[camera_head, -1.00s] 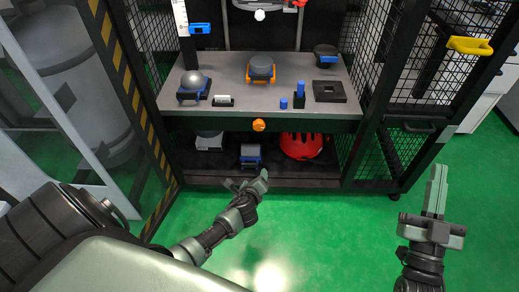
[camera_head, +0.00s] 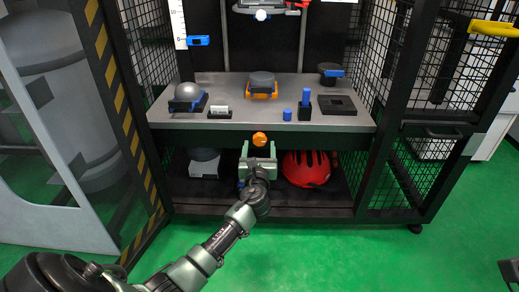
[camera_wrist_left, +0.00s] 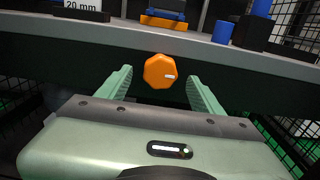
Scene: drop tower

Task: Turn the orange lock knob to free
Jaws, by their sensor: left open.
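The orange lock knob (camera_head: 260,139) sits on the dark front edge of the bench. My left gripper (camera_head: 259,149) is open just in front of and below the knob. In the left wrist view its two green fingers (camera_wrist_left: 161,78) stand apart on either side of the knob, with gaps to both sides. A small part of my right gripper (camera_head: 511,270) shows at the lower right edge; its jaws are cut off.
The grey bench top (camera_head: 240,116) above carries a silver dome (camera_head: 187,93), an orange-based block (camera_head: 262,83), blue pieces and a black square holder (camera_head: 337,105). A red helmet (camera_head: 306,168) lies on the shelf below. Mesh doors flank the frame.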

